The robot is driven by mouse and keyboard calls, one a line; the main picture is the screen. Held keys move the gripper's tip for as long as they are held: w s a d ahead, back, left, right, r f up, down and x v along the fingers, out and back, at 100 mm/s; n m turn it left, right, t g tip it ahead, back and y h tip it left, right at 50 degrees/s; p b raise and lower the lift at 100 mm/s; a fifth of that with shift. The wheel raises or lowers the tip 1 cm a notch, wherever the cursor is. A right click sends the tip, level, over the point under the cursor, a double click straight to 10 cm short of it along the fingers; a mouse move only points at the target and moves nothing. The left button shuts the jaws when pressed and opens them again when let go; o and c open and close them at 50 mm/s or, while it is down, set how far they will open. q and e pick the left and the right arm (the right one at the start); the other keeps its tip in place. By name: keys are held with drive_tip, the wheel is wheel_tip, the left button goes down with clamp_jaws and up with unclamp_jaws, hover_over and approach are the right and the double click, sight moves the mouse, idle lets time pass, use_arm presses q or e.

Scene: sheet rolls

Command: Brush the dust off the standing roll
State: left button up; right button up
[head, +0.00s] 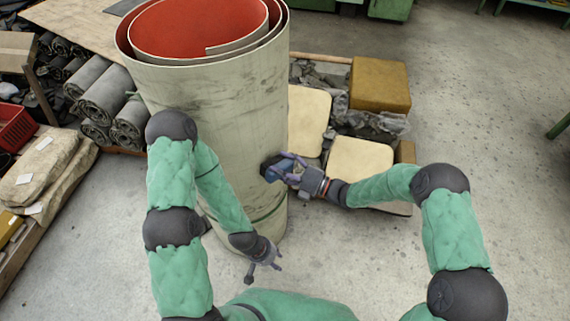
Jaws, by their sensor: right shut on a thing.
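The standing roll (212,110) is a tall, pale sheet rolled up with a red inside, upright on the floor in front of me. Dark dusty smudges show on its upper and right side, and a dark green band circles it low down. My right gripper (284,168) is shut on a dark blue brush-like thing (271,170), held at the roll's right side; it looks to be touching the surface. Its bristles are too small to make out. My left gripper (263,270) is low, near the roll's base, and looks empty with its fingers apart.
Grey rolls (103,93) lie stacked at the left, near a red crate (15,127) and sacks (45,165). Cream cushions (359,160) and a yellow block (380,84) lie close behind my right gripper. Concrete floor (490,140) is clear at the right.

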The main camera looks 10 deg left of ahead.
sight(273, 176)
drive_tip(key=shift+s+a, duration=0.85)
drive_tip(key=shift+s, duration=0.25)
drive_tip(key=shift+s+a, duration=0.8)
drive_tip(key=shift+s, duration=0.3)
drive_tip(key=shift+w+r, duration=0.1)
drive_tip(key=shift+r, duration=0.85)
drive_tip(key=shift+w+d+f+b, duration=0.1)
drive_tip(key=shift+w+d+b, duration=0.7)
drive_tip(key=shift+w, duration=0.35)
drive_tip(key=shift+w+d+f+b, duration=0.1)
drive_tip(key=shift+w+d+b, duration=0.55)
drive_tip(key=shift+w+d, duration=0.35)
drive_tip(key=shift+w+d+r, duration=0.1)
drive_tip(key=shift+w+d, duration=0.3)
drive_tip(key=shift+w, duration=0.35)
drive_tip(key=shift+w+r, duration=0.1)
drive_tip(key=shift+r, duration=0.75)
drive_tip(key=shift+s+a, duration=0.65)
drive_tip(key=shift+s, duration=0.25)
drive_tip(key=shift+s+a, duration=0.65)
drive_tip(key=shift+s, duration=0.25)
drive_tip(key=shift+s+a, duration=0.95)
drive_tip(key=shift+s, duration=0.25)
